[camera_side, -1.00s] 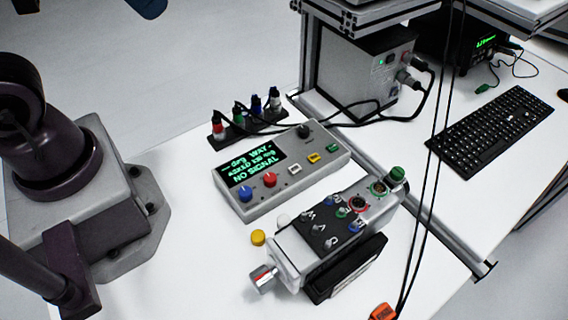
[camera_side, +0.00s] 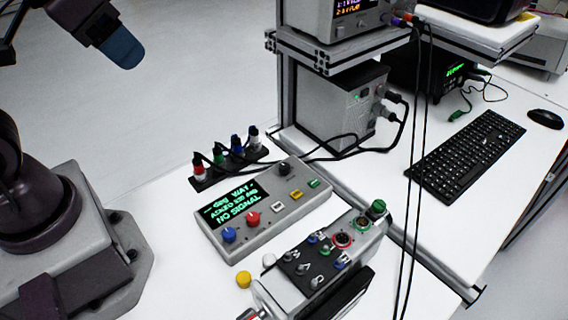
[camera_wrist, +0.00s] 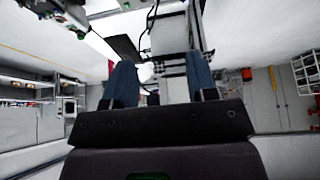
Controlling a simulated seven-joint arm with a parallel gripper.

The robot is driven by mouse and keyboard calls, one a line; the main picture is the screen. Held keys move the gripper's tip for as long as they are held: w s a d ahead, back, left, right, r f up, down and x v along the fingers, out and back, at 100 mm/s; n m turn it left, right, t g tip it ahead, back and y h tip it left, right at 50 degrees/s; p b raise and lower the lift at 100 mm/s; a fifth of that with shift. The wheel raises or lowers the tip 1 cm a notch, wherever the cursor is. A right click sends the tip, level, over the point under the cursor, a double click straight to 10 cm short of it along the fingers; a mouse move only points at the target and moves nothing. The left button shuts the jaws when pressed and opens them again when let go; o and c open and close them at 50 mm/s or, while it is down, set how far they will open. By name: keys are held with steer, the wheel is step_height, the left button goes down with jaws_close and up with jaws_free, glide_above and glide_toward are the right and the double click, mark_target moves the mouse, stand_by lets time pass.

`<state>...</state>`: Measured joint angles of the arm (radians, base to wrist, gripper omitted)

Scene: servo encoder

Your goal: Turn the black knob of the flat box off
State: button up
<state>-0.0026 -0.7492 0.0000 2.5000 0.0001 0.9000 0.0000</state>
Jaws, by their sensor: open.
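The flat box (camera_side: 290,215) is grey and lies on the white table, with a dark screen (camera_side: 238,205) of green text. Its black knob (camera_side: 283,172) sits at the far corner of its top, beyond the screen. A blue knob (camera_side: 229,235) and a red knob (camera_side: 253,219) sit along its near side. My gripper (camera_side: 122,48) is high at the upper left of the side view, well apart from the box. In the wrist view my gripper (camera_wrist: 161,82) has its two blue fingers spread with nothing held. The black knob's pointer is too small to read.
A second device (camera_side: 340,250) with switches lies just right of the flat box. Colored plugs in a strip (camera_side: 228,160) stand behind it. A yellow cap (camera_side: 244,279) lies in front. Thin black cables (camera_side: 412,200) hang at the right. A metal frame (camera_side: 292,95) rises behind.

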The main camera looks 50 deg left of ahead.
steer(key=w+f+g, duration=0.3)
steer(key=w+f, duration=0.1)
steer(key=m+g, duration=0.3)
steer(key=m, duration=0.4)
glide_toward(284, 166)
step_height(284, 166, down, 9)
steer(key=shift+f, duration=0.1)
steer(key=c, duration=0.9)
